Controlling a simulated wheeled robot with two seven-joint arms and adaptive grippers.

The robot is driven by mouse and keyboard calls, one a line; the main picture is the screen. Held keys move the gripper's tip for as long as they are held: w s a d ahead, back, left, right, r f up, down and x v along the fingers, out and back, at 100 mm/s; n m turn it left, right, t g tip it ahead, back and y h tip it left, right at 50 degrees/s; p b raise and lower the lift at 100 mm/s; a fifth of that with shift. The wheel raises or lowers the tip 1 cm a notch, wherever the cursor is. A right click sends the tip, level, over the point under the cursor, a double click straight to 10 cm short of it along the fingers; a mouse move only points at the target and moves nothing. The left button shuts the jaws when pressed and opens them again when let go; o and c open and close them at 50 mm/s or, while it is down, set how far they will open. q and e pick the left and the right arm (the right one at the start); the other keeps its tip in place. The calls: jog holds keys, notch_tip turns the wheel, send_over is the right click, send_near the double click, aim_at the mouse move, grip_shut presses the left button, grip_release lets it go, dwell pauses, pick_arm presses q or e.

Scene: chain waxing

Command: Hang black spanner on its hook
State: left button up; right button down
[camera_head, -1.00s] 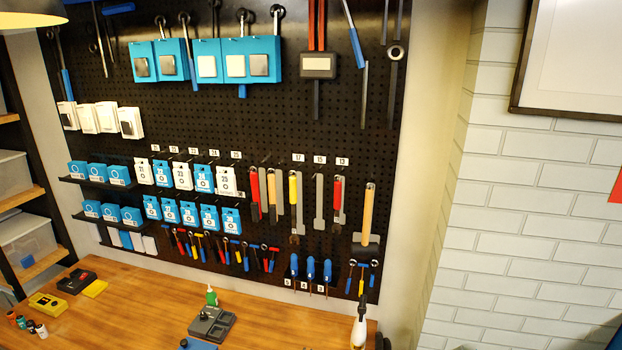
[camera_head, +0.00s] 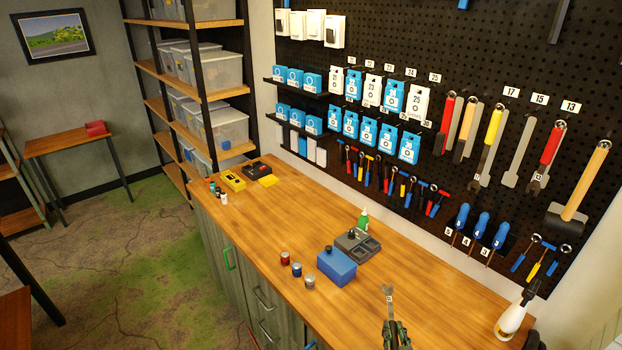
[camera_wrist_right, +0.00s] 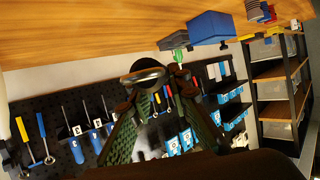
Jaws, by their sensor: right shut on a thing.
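My right gripper (camera_head: 395,326) is at the bottom of the head view, above the near side of the bench. It is shut on a spanner (camera_head: 388,293), whose grey metal end sticks up beyond the fingers. In the right wrist view, the spanner's ring end (camera_wrist_right: 143,77) shows between the green fingers; its handle is mostly hidden, so I cannot tell its colour. On the pegboard, a grey strip (camera_head: 517,153) hangs below label 15 (camera_head: 540,99), with no coloured handle on it. The hook itself is too small to make out. My left gripper is out of view.
A yellow-handled tool (camera_head: 493,125) and a red-handled tool (camera_head: 551,142) hang either side of the grey strip. A mallet (camera_head: 585,185) hangs further right.

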jog(key=shift+s+a+r+n+y, duration=0.15)
jog(key=shift+a+r+n+y, duration=0.1)
jog(key=shift+a+n+y, duration=0.15)
jog(key=shift+s+a+r+n+y, duration=0.2)
jog(key=shift+a+r+y, duration=0.1)
jog(key=shift+a, duration=0.15)
jog(key=shift+w+d, duration=0.1)
jog(key=s+d+f+m+g+h+p, duration=0.1)
jog(key=d+f+m+g+h+p, duration=0.2)
jog(key=d+m+h+p, duration=0.6)
jog(key=m+g+h+p, duration=0.1)
jog(key=p, duration=0.2)
jog(key=shift+g, duration=0.4)
jog(key=shift+f, duration=0.1)
